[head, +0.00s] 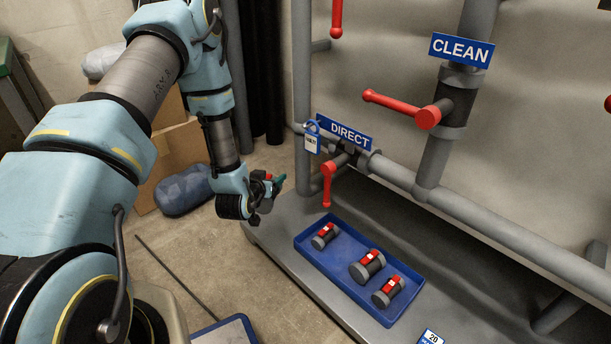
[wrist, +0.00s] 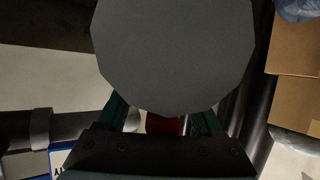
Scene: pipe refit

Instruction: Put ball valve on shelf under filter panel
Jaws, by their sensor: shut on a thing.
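My gripper (head: 275,184) is in front of the pipework, left of the blue tray and above the floor near the bench's left end. Its green fingers also show in the wrist view (wrist: 160,122), shut on a ball valve (wrist: 172,55). The valve's round grey end fills the upper middle of that view, with a bit of red between the fingers. In the head view most of the held valve is hidden. Three similar grey valves with red handles (head: 368,265) lie in the blue tray. I cannot make out a filter panel or the shelf under it.
The blue tray (head: 300,247) rests on a grey bench (head: 265,235). Pipes with red levers, a DIRECT sign (head: 344,132) and a CLEAN sign (head: 461,50) stand behind. A tag (head: 312,140) hangs near the gripper. Cardboard boxes (head: 183,150) and a dark blue bag (head: 183,190) lie left.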

